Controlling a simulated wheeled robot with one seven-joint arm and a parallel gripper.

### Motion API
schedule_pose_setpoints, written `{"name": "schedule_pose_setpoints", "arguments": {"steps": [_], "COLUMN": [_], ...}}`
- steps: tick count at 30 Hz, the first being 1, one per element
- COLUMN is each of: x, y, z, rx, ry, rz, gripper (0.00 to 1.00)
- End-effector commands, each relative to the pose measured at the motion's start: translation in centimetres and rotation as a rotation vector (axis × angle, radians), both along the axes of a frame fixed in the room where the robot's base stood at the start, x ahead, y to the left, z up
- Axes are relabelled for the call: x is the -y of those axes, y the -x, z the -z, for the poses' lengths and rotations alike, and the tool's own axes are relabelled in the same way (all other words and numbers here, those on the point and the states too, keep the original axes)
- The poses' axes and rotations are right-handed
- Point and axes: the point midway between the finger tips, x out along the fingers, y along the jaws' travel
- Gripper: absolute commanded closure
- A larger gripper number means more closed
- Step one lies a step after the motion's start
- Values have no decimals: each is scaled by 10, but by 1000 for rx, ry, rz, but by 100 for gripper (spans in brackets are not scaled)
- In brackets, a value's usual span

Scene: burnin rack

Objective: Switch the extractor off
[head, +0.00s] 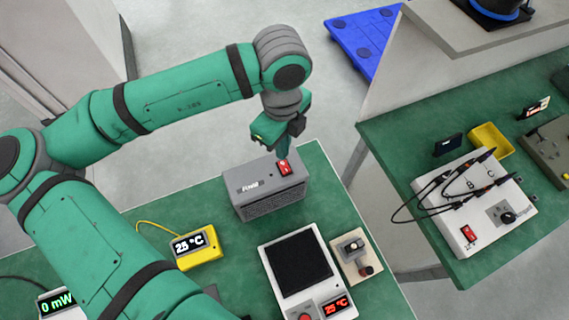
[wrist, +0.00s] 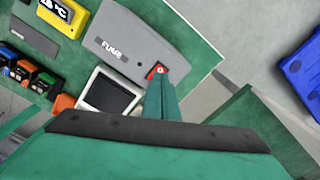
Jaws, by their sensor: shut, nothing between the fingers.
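The extractor (head: 268,193) is a grey box marked FUME at the far end of the green table. It also shows in the wrist view (wrist: 135,40). A red rocker switch (head: 284,167) sits on its top at the right end; in the wrist view the switch (wrist: 155,70) is partly covered by my fingers. My gripper (head: 284,153) is shut and empty, with its fingertips pointing down right at the switch. In the wrist view the fingertips (wrist: 160,78) overlap the switch's near edge. I cannot tell whether they touch it. Which way the rocker is tipped is unclear.
A yellow thermometer (head: 195,247) reading 25 °C, a hotplate (head: 303,265) with a red display and a small beige fixture (head: 356,255) stand nearer on the table. A second bench (head: 400,135) at the right holds a white unit (head: 473,212) with cables and another red switch.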

Motion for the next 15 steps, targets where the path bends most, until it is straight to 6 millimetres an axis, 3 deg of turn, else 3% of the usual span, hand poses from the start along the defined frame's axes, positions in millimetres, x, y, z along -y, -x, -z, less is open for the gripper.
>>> {"name": "schedule_pose_setpoints", "arguments": {"steps": [15], "x": [0], "y": [0], "z": [-31], "rx": [1], "ry": [1], "rz": [0], "gripper": [100]}}
